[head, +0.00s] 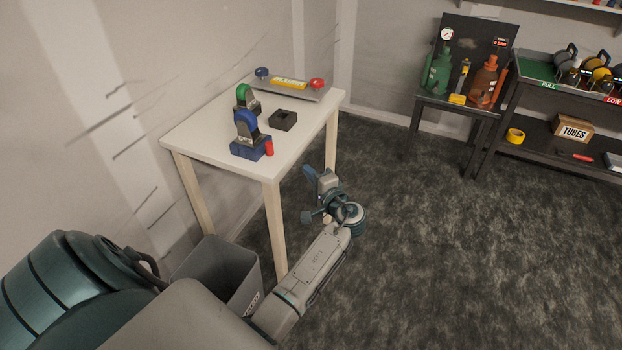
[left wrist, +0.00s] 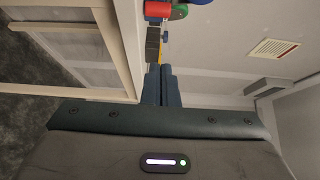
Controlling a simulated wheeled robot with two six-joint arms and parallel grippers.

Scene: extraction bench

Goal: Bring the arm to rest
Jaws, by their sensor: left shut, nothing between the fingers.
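My left gripper (head: 309,171) is beside the right front side of the white table (head: 205,140), out over the floor. Its fingers also show in the left wrist view (left wrist: 161,80), blue, close together and empty. My left arm reaches from the lower left of the head view to this gripper. My right gripper is in neither view.
On the table stand a blue-topped device (head: 248,140) with a red part, a green-topped one (head: 244,96), a black open box (head: 283,120) and a grey tray (head: 315,95). A grey bin (head: 190,265) stands near the table. Open carpet (head: 430,240) lies right.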

